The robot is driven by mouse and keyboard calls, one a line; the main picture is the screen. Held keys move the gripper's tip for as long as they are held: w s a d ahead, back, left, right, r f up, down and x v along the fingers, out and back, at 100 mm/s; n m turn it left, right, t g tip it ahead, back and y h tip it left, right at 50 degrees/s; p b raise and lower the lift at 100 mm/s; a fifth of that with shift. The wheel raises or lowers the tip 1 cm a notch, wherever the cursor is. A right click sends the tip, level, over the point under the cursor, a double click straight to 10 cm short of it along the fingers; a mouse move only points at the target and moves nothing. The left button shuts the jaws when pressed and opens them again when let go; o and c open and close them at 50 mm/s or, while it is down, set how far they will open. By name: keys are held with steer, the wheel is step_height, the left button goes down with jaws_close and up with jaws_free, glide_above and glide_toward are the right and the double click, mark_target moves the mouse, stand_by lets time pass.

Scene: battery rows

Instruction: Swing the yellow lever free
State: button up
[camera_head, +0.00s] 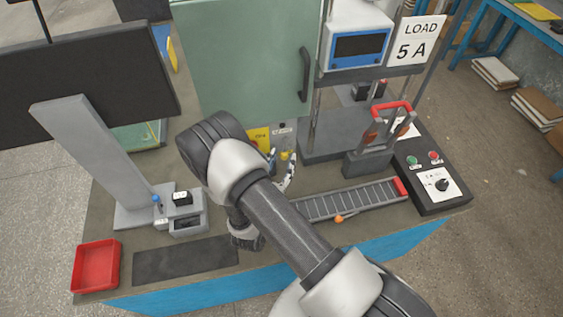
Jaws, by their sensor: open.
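A small yellow piece (284,155), which looks like the yellow lever's end, shows below the green cabinet door (245,60). My arm crosses the middle of the view and hides most of my gripper (281,165). The dark and pale fingers that show past the arm are apart, on either side of the yellow piece. I cannot tell whether they touch it. The lever's pivot and the rest of its length are hidden.
A yellow label plate (260,138) is behind the arm. A roller rack (350,200) with an orange knob lies to the right, near a red-handled clamp (392,106) and a black control box (430,175). A red tray (97,266) and dark mat (185,260) lie front left.

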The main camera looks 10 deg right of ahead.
steer(key=shift+d+f, duration=0.1)
jaws_close()
stand_by(0.5)
